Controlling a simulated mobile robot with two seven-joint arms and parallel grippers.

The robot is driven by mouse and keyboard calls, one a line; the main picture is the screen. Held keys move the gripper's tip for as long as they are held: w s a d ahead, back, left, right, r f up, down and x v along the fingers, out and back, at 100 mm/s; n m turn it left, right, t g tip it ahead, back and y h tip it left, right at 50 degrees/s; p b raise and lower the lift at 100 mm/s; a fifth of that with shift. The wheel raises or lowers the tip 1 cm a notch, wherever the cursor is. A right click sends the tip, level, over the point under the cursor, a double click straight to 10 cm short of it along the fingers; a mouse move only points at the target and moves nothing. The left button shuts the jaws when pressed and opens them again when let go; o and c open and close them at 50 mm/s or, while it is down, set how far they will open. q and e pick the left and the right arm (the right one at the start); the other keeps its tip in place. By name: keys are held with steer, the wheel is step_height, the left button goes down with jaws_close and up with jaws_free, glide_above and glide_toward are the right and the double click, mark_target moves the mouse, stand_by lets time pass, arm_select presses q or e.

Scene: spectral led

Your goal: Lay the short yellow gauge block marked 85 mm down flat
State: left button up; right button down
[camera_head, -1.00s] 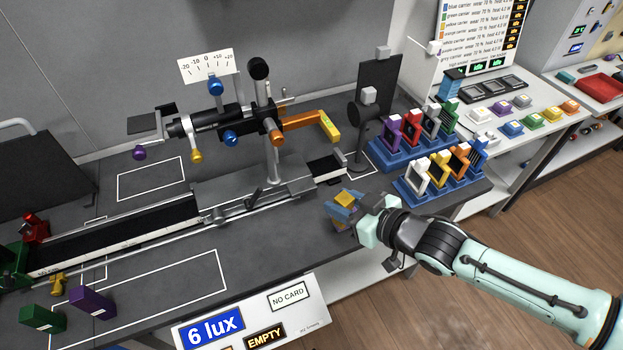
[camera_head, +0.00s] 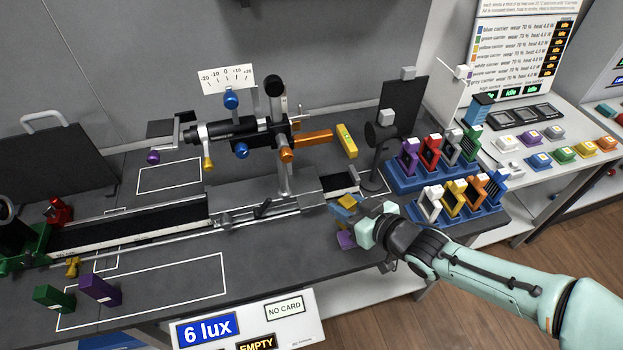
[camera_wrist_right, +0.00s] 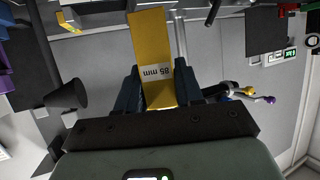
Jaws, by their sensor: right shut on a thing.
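The yellow gauge block marked 85 mm (camera_wrist_right: 152,62) is between the two dark fingers of my right gripper (camera_wrist_right: 160,92) in the right wrist view. Its label shows upside down there. In the head view my right gripper (camera_head: 347,208) is shut on this block, whose yellow top (camera_head: 348,201) shows between the blue fingertips. The gripper is over the bench, near the right end of the rail. Whether the block's lower end touches the bench cannot be told. My left gripper is not in view.
A purple piece (camera_head: 346,240) shows just below the gripper. Another yellow piece (camera_head: 346,141) is by the orange bar (camera_head: 313,137). Blue racks (camera_head: 400,179) of coloured frames stand to the right. Green (camera_head: 53,298) and purple (camera_head: 99,289) blocks stand front left. The white-outlined area (camera_head: 185,285) is mostly clear.

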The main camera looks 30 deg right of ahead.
steer(key=shift+w+r+b+x, duration=0.1)
steer(key=shift+r+b+x, duration=0.15)
steer(key=shift+x, duration=1.8)
steer(key=shift+w+r+b+x, duration=0.1)
steer(key=shift+r+b+x, duration=0.15)
steer(key=shift+x, duration=1.8)
steer(key=shift+w+r+b+x, duration=0.1)
steer(key=shift+r+b+x, duration=0.15)
steer(key=shift+x, duration=1.8)
steer(key=shift+a, duration=0.1)
steer(key=shift+f, duration=0.15)
steer(key=c, duration=0.7)
jaws_free()
